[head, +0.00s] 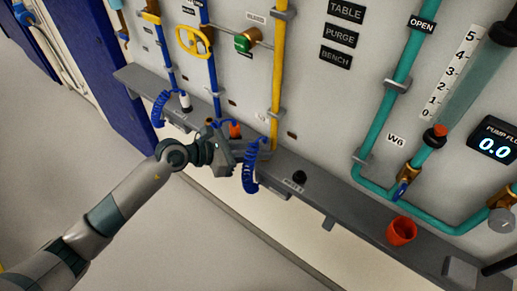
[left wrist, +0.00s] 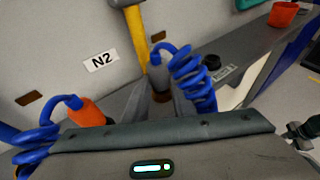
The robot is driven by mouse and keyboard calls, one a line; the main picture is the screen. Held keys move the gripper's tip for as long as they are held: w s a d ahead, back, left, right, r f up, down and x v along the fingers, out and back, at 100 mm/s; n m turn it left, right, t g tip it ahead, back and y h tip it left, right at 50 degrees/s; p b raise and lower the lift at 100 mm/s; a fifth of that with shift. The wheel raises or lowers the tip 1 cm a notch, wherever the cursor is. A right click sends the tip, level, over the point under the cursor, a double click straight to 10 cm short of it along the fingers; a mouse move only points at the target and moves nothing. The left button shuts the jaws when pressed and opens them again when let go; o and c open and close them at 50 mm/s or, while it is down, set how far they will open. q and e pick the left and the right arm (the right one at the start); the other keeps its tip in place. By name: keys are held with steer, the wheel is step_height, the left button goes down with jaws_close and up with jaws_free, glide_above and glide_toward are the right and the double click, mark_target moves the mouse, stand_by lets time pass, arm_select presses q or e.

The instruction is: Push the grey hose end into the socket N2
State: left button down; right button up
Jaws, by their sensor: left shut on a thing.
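The grey hose end (left wrist: 158,75), with a blue coiled hose (left wrist: 192,75) on its top, stands roughly upright between the fingers of my left gripper (left wrist: 160,102) in the left wrist view. The gripper is shut on it. A brownish part shows just below the hose end; I cannot tell whether it is the socket or whether they touch. The label N2 (left wrist: 101,61) is on the wall to the left. In the head view my left gripper (head: 228,151) is over the grey shelf; the held hose end is not clear there.
An orange hose end (left wrist: 86,112) stands close to the left of my gripper. On the shelf (head: 345,203) are a black round fitting (head: 299,177) and a red cup (head: 402,230). A yellow pipe (head: 278,80) runs down the wall. A whitish hose end (head: 185,102) stands farther left.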

steer(key=shift+a, duration=0.1)
arm_select(q)
steer(key=c, duration=1.4)
jaws_free()
arm_select(e)
steer(key=shift+a, duration=0.1)
steer(key=shift+f, duration=0.1)
arm_select(q)
steer(key=shift+s+a, duration=0.2)
steer(key=shift+a, duration=0.3)
steer(key=b+v, duration=0.5)
steer(key=v, duration=1.1)
steer(key=shift+r+b, duration=0.25)
steer(key=shift+b, duration=0.1)
arm_select(e)
steer(key=w+a+f+t+y, duration=0.1)
steer(key=w+a+t, duration=0.2)
steer(key=w, duration=1)
steer(key=shift+a+t, duration=0.3)
steer(key=shift+a, duration=0.65)
arm_select(q)
steer(key=shift+a, duration=0.1)
